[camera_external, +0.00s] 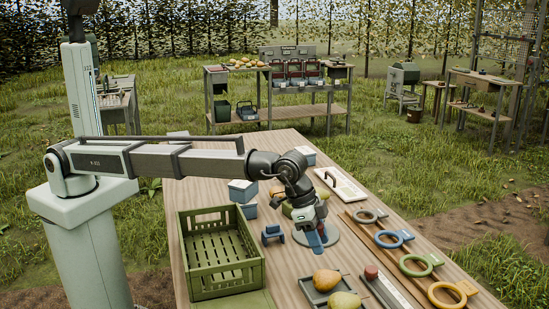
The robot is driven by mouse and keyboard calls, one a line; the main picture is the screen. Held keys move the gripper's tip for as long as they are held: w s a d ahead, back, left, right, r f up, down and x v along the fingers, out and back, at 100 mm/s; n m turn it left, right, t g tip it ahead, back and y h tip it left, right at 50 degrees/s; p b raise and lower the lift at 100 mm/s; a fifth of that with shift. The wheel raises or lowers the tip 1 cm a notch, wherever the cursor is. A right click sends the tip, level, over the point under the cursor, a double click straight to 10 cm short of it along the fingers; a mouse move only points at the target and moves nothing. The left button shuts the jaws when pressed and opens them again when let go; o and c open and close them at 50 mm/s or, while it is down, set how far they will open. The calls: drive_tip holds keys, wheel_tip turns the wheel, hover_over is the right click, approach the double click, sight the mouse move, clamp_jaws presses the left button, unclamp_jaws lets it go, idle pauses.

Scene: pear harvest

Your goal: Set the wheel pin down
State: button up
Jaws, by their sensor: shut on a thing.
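My gripper (313,232) points down over the wooden table, above a round grey disc (331,236). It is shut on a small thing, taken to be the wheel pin. A blue piece shows at the fingertips, but it is too small to tell whether this is the pin or part of the fingers. I cannot tell whether the held thing touches the disc. A small blue bracket-like stand (272,234) sits on the table just left of the gripper.
A green slatted crate (254,277) stands at left. A grey tray (308,291) with pears is in front. Several coloured ring tools (389,239) lie along the right edge. Blue-grey boxes (241,192) and a white board (341,184) lie behind.

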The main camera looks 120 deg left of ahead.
drive_tip(key=s+a+n+g+y, duration=0.1)
drive_tip(key=s+n+y, duration=0.2)
drive_tip(key=s+n, duration=0.6)
drive_tip(key=shift+m, duration=0.6)
drive_tip(key=shift+s+a+f, duration=0.1)
drive_tip(key=shift+s+f, duration=0.1)
drive_tip(key=shift+f, duration=1.55)
drive_tip(key=shift+s+d+f, duration=0.1)
drive_tip(key=shift+s+f, duration=0.1)
drive_tip(key=shift+f, duration=1.6)
drive_tip(key=shift+s+a+f, duration=0.1)
drive_tip(key=shift+s+f, duration=0.1)
drive_tip(key=shift+f, duration=1.55)
drive_tip(key=shift+f, duration=0.1)
drive_tip(key=o, duration=1.1)
drive_tip(key=v, duration=1.2)
drive_tip(key=shift+w+a+r, duration=0.15)
drive_tip(key=shift+a+r, duration=0.05)
drive_tip(key=shift+r, duration=0.05)
